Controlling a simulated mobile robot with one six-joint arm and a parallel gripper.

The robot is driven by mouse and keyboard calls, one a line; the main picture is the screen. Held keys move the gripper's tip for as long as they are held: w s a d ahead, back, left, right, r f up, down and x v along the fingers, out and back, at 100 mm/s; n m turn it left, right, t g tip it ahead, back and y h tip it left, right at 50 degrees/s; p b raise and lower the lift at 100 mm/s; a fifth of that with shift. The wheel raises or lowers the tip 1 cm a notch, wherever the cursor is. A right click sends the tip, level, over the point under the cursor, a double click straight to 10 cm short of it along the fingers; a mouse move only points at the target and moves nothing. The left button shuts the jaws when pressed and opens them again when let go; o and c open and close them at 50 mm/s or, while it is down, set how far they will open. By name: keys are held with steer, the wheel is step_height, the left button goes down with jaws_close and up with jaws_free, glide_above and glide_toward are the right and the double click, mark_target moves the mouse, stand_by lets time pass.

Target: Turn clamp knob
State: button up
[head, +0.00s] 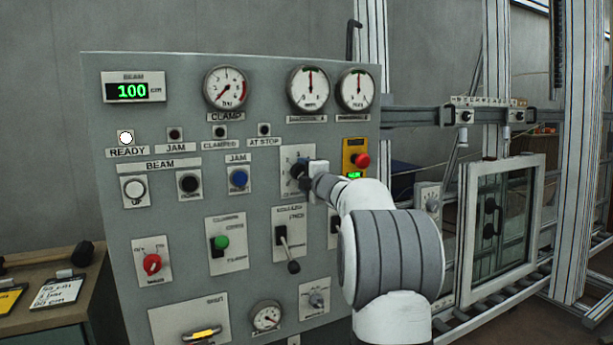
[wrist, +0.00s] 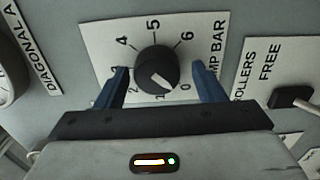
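The clamp knob (wrist: 157,68) is a round black dial with a white line, on a white plate numbered about 0 to 6 and partly labelled "MP BAR". Its line runs from near the centre toward the lower right, between 1 and 0. My gripper (wrist: 160,74) is open, with one blue finger on each side of the knob and visible gaps between. In the head view my gripper (head: 318,169) is at the dial plate (head: 287,162) and hides part of it. The clamp gauge (head: 226,88) has its needle at the lower left.
The panel's READY lamp (head: 125,138) is lit white and the beam display (head: 132,91) reads 100. A red button (head: 361,160) sits right of my gripper. The rollers switch (wrist: 292,98) is close on the right in the wrist view. A lever (head: 286,250) stands out below.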

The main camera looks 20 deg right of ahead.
steer(key=shift+o, duration=0.2)
steer(key=shift+r, duration=0.1)
steer(key=s, duration=0.8)
steer(key=shift+d, duration=0.1)
